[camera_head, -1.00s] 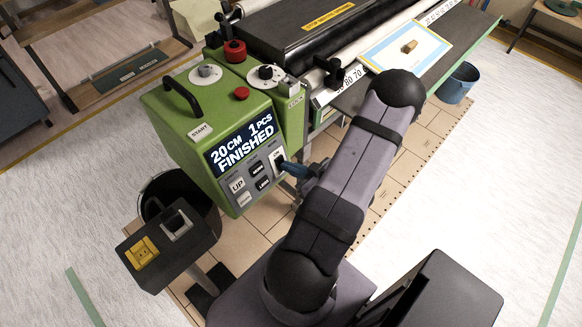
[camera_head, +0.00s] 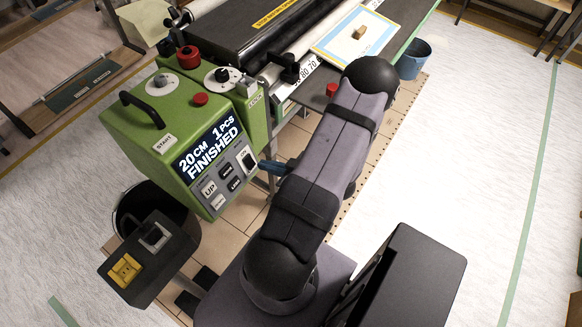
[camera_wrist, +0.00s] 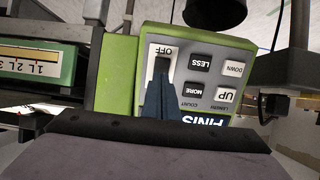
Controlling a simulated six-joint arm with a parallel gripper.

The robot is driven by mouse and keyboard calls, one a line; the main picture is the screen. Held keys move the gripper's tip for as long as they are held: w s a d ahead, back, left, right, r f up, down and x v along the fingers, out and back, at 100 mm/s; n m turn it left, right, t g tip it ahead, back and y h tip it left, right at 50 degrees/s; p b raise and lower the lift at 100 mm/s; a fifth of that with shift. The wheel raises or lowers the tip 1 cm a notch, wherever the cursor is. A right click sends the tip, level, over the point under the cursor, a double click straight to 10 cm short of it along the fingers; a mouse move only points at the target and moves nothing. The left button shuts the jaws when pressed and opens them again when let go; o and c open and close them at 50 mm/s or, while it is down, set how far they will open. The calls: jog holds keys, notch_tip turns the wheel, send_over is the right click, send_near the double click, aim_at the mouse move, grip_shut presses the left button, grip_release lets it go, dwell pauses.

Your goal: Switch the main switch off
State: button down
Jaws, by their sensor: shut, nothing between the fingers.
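My gripper (camera_head: 264,166) has blue fingers, shut and empty, at the right side of the panel beside the switch. In the wrist view my gripper (camera_wrist: 161,66) reaches over the switch, with its tips just below the word OFF and hiding the rest of it. I cannot tell whether the tips touch it. The display (camera_head: 210,147) reads "20CM 1PCS FINISHED".
Buttons UP (camera_wrist: 226,95), DOWN (camera_wrist: 234,68), LESS (camera_wrist: 201,63) and MORE (camera_wrist: 194,89) lie close beside the switch. A red button (camera_head: 200,99) and knobs sit on the machine's top. A socket box (camera_head: 150,262) stands at the lower left. A blue bucket (camera_head: 413,62) stands at the upper right.

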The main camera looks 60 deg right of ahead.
aim_at(253, 165)
jog(key=v, duration=1)
jog(key=shift+s+b, duration=0.15)
jog(key=shift+b, duration=0.3)
jog(key=f+b, duration=0.1)
jog(key=b, duration=0.3)
jog(key=shift+s+f, duration=0.1)
jog(key=shift+f, duration=0.1)
jog(key=shift+r, duration=0.1)
jog(key=b+x, duration=0.1)
jog(key=x, duration=1.3)
